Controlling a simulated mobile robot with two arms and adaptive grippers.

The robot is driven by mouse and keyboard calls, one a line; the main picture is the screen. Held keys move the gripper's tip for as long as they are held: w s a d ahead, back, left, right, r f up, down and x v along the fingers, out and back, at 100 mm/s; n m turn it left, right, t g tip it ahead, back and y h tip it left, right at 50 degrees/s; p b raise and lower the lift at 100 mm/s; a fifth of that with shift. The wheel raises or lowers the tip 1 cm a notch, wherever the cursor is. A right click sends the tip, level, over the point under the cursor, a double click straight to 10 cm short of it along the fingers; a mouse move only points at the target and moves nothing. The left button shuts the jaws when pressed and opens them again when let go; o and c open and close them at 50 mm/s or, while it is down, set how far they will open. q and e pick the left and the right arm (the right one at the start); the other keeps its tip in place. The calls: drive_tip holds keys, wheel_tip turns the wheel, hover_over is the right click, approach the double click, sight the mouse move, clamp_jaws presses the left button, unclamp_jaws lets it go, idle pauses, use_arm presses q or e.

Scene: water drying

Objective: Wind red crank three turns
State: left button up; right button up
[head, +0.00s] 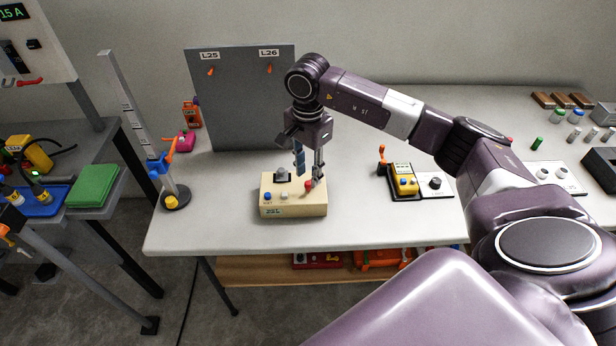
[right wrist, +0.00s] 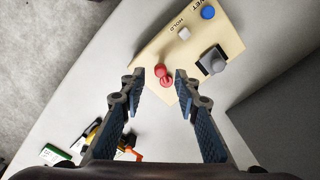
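A cream control box (head: 292,208) stands on the white table near its front edge. The red crank (head: 309,184) is on the box's right part, and it also shows in the right wrist view (right wrist: 163,75). My right gripper (head: 308,172) points down over it. In the right wrist view my right gripper (right wrist: 160,78) is open, with the red crank in the gap between the fingertips and visible space on both sides. Whether the fingertips reach down to the crank's height is hard to tell. My left gripper is not in view.
The box also carries a blue button (head: 268,195), a white button (head: 285,195) and a grey knob (head: 283,175). A grey panel (head: 240,105) stands behind. A yellow meter (head: 404,180) lies to the right, and a stand with blue clamps (head: 174,195) is to the left.

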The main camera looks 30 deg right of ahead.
drive_tip(key=shift+f, duration=1.45)
clamp_jaws()
